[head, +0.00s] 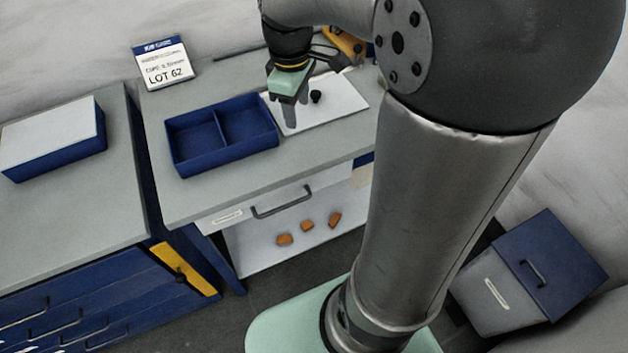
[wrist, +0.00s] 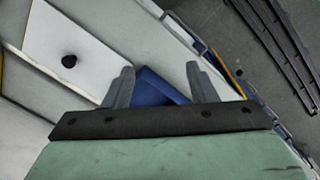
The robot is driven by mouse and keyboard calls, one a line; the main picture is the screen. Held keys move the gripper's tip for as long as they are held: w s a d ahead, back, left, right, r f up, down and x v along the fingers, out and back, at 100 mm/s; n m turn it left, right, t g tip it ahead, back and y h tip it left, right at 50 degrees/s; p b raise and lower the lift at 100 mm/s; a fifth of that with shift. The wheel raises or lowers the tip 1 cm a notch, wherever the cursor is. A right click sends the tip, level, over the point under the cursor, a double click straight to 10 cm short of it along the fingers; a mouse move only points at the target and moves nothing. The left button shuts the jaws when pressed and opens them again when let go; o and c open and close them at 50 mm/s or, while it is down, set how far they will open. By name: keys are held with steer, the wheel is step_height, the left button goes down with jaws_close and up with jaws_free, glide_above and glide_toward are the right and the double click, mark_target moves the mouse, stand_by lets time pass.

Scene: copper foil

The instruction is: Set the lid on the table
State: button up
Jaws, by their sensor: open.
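The lid (head: 338,112) is a flat white panel with a small black knob. It appears to lie flat on the grey table (head: 205,192), right of the blue two-part tray (head: 222,158). In the wrist view the lid (wrist: 85,60) and its knob (wrist: 69,61) are at the upper left, outside the fingers. My gripper (head: 289,124) hangs over the lid's left part in the head view, fingers downward, left of the knob. In the wrist view my gripper (wrist: 160,70) is open and empty, with a blue corner visible between its fingers.
A lot sign (head: 164,65) stands at the table's back left. A white-topped blue box (head: 52,140) sits on the left bench. Orange pieces (head: 307,226) lie on a white surface below the table's drawer handle (head: 282,205). The table's front strip is clear.

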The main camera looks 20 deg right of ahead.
steer(key=s+a+f+m, duration=0.2)
steer(key=s+m, duration=0.2)
steer(key=s, duration=0.4)
steer(key=s+a+f+m, duration=0.1)
steer(key=s+f+m, duration=0.1)
steer(key=s+m, duration=0.3)
steer(key=s, duration=0.3)
steer(key=shift+s+a+y, duration=0.2)
steer(key=shift+a+y, duration=0.15)
steer(key=shift+y, duration=0.05)
